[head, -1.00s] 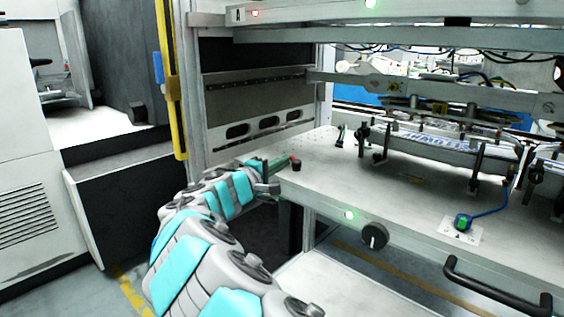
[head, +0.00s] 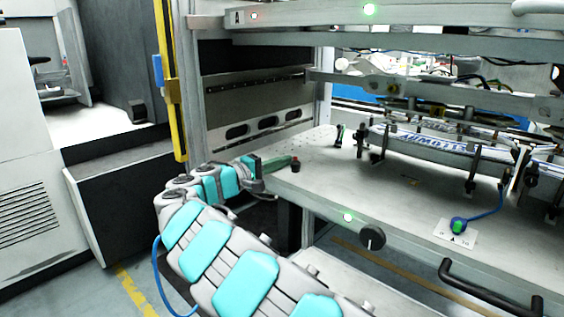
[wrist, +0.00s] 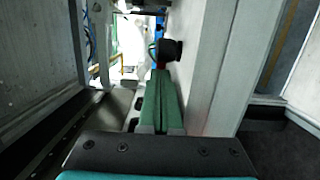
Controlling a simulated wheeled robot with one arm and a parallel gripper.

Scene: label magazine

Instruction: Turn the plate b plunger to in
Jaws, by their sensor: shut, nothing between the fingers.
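A small black knob (head: 296,164) with some red on it stands at the left end of the pale metal plate. It looks like a plunger, but I see no label naming it plate b, and its in or out position cannot be told. In the wrist view the black knob (wrist: 171,48) is just beyond the fingertips, slightly right. My gripper (head: 289,161) is shut and empty, its green fingers pointing at the knob. In the wrist view the closed fingers (wrist: 159,73) lie together. Whether they touch the knob is unclear.
A round black dial (head: 372,238) is on the front edge below the plate (head: 340,185). A green button (head: 458,226) with a blue cable sits further right, above a black handle (head: 495,290). A yellow post (head: 174,110) and metal frame stand behind my arm.

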